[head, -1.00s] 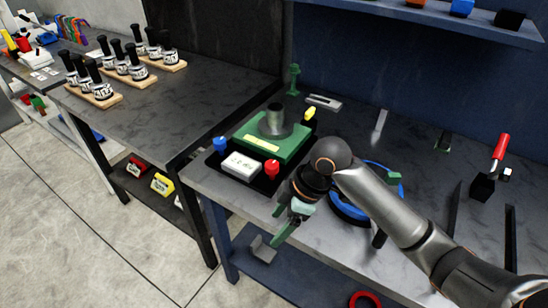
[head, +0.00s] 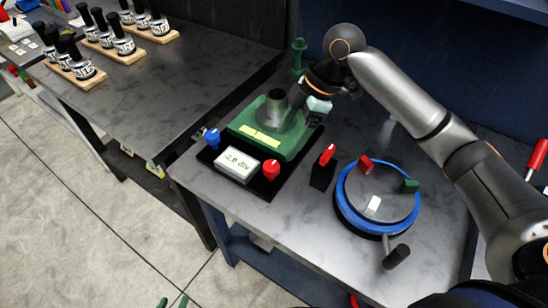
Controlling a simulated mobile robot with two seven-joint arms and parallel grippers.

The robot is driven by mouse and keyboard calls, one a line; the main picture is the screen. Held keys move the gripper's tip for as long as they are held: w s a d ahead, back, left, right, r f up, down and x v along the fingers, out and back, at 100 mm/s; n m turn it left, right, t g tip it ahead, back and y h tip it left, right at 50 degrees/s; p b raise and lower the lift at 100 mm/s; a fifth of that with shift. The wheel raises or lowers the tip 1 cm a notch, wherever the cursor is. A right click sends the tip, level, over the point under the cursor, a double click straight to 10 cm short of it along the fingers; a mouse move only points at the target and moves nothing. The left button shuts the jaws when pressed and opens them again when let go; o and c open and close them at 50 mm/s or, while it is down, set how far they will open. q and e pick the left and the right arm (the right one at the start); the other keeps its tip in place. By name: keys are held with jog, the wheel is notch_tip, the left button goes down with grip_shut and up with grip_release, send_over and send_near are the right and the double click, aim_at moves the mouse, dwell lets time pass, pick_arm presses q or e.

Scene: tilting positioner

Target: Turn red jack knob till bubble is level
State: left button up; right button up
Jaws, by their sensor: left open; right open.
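The tilting positioner has a green plate (head: 262,148) on a black base (head: 258,188), with a grey cylinder on top. The red jack knob (head: 271,170) stands at the base's front right corner, with neither gripper touching it. A blue knob (head: 212,138) stands at the left. A white readout (head: 237,165) between them shows a value in "div", its digits hard to read; I cannot make out a bubble. My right gripper (head: 318,112) is open behind the plate's right side, its fingers mostly hidden. My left gripper (head: 173,302) shows only green fingertips, open, at the bottom edge.
A black block with a red lever (head: 327,155) stands right of the positioner. Beside it is a blue-rimmed turntable (head: 345,214) with small coloured blocks and a crank. A green post (head: 299,55) stands behind.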

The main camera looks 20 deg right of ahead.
aim_at(272, 165)
jog(key=x, duration=0.8)
jog(key=shift+w+f, duration=0.1)
jog(key=shift+f, duration=0.3)
grip_shut()
